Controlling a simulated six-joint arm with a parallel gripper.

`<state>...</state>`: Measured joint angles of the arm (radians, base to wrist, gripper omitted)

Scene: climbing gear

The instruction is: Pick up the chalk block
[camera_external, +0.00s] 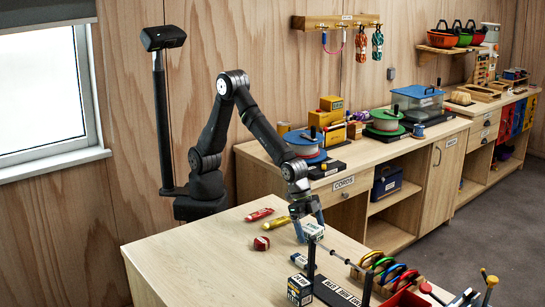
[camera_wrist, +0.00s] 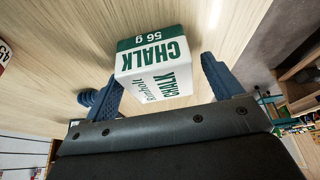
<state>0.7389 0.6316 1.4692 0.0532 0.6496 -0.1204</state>
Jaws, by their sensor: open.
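The chalk block (camera_wrist: 155,65) is a white box with a green band and green lettering, "CHALK 56 g". In the wrist view it lies between the two blue fingers of my gripper (camera_wrist: 163,73). A gap shows between the block and the right finger; the left finger is close to its side, and I cannot tell if they touch. In the external view my gripper (camera_external: 308,214) points down over the wooden table, with the white block (camera_external: 313,231) at its fingertips. The block's lower part is partly hidden there by a dark post.
A second labelled box (camera_external: 299,289) stands at the table's front. A rack with dark posts (camera_external: 338,290) is close to the block. Colored rings (camera_external: 390,272) stand to the right.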

